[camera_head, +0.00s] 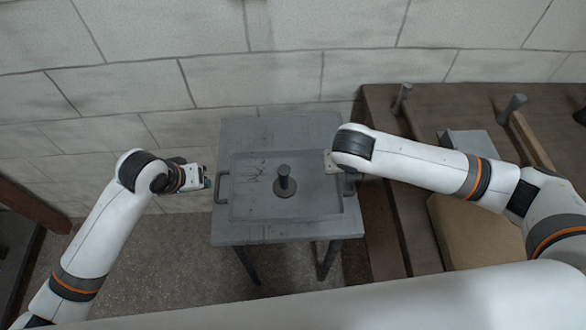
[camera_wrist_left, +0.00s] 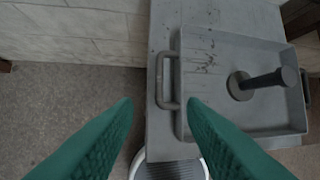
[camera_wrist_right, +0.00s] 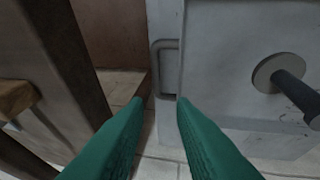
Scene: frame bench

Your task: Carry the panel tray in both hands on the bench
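The grey panel tray (camera_head: 240,206) lies flat on a small grey bench (camera_head: 237,131), with a dark post on a round base (camera_head: 285,181) standing inside it. Its left handle (camera_head: 221,187) shows in the left wrist view (camera_wrist_left: 161,82), ahead of my left gripper (camera_wrist_left: 160,103), which is open with green fingers apart and nothing held. Its other handle shows in the right wrist view (camera_wrist_right: 156,68), ahead of my open, empty right gripper (camera_wrist_right: 161,101). In the head view my right arm hides most of that handle and its gripper.
A brown wooden bench (camera_head: 382,110) at the right holds a tan block (camera_head: 470,225), a grey box and several pegs. A block wall (camera_head: 290,75) stands close behind the grey bench. A round white-rimmed object (camera_wrist_left: 170,172) is below the bench edge. Floor is clear at the left.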

